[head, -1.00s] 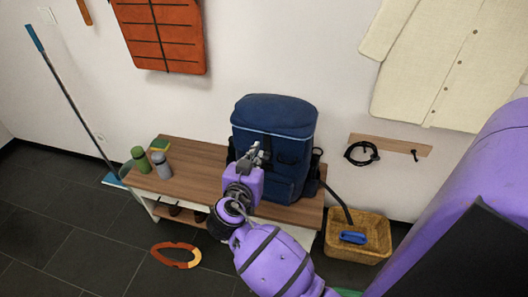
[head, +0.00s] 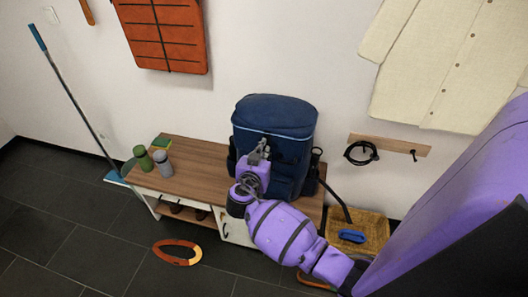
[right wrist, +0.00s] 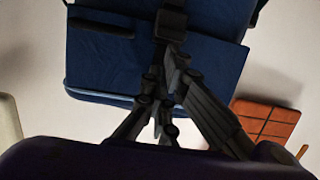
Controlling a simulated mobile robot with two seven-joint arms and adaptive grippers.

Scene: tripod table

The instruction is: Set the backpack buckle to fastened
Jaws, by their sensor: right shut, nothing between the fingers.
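The blue backpack (head: 272,118) stands upright on the wooden bench, against the wall. My right gripper (head: 262,146) is in front of the backpack's upper front, with its fingers pointing at it. It is shut and holds nothing. In the right wrist view the backpack (right wrist: 210,62) fills the middle, and the shut fingers (right wrist: 172,32) reach to a dark strap on its front. I cannot tell whether they touch it. The buckle itself is not clearly visible; the gripper covers that part in the head view. My left gripper is not in view.
A wicker basket (head: 372,222) with a blue item stands on the right.

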